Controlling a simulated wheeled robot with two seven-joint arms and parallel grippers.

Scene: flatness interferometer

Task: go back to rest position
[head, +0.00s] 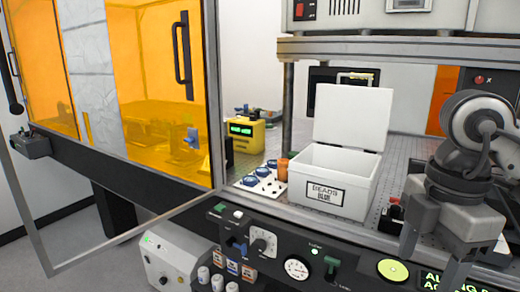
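My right gripper (432,260) hangs at the right of the head view, in front of the work surface and above the control panel. It points down, its two fingers look apart, and I see nothing between them. My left gripper and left arm are not in view.
An open white box (345,200) with a label stands left of my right gripper. The control panel (325,250) with knobs and a gauge runs along the front. A yellow device (243,133) sits behind. Orange-tinted enclosure panels (150,90) fill the left.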

